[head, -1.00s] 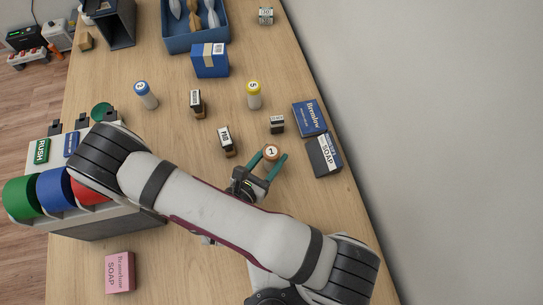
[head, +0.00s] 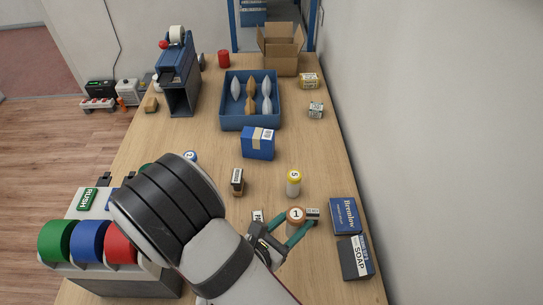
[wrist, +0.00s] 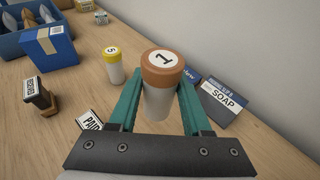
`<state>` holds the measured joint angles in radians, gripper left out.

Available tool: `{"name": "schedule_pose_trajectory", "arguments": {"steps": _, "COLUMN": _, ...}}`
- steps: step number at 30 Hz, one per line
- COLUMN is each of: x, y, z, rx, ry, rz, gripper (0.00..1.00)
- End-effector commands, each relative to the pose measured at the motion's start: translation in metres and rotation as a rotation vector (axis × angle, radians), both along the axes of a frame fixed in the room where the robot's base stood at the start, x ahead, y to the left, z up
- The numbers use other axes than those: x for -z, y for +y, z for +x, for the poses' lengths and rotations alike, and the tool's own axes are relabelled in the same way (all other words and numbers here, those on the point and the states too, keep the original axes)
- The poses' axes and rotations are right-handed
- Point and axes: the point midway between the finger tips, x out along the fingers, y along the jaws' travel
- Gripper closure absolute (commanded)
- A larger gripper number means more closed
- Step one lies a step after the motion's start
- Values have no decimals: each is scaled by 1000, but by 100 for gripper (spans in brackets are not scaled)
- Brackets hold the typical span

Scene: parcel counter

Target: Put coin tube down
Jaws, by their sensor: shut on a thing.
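The coin tube (head: 295,216) has a brown cap marked 1 and a pale body. My gripper (head: 291,231) is shut on it, with a green finger on each side. In the wrist view the coin tube (wrist: 159,84) stands upright between the fingers (wrist: 158,104). Its lower end is partly hidden by the gripper, and I cannot tell whether it touches the counter. A yellow-capped tube marked 5 (head: 294,183) stands just beyond it; it also shows in the wrist view (wrist: 114,66).
A blue Brenslow box (head: 344,214) and a dark soap box (head: 355,258) lie to the right near the wall. Stamps stand close by, one marked PAID (wrist: 90,120). A blue parcel (head: 257,143) and a blue tray (head: 250,125) are farther back. Bare counter shows between them.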

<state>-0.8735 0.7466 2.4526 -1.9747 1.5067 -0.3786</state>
Motion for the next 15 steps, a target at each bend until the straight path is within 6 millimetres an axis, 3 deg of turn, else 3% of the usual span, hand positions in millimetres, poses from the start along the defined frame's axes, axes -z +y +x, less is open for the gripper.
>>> {"name": "schedule_pose_trajectory", "arguments": {"steps": 4, "x": 6, "y": 21, "z": 63, "rx": -72, "ry": -5, "rz": 3, "gripper": 100}}
{"name": "schedule_pose_trajectory", "arguments": {"steps": 7, "x": -5, "y": 30, "z": 115, "rx": -145, "ry": -9, "rz": 3, "gripper": 100}}
{"name": "schedule_pose_trajectory", "arguments": {"steps": 12, "x": -49, "y": 18, "z": 208, "rx": -281, "ry": -11, "rz": 0, "gripper": 100}}
{"name": "schedule_pose_trajectory", "arguments": {"steps": 15, "x": -80, "y": 1, "z": 247, "rx": -342, "ry": -12, "rz": -2, "gripper": 100}}
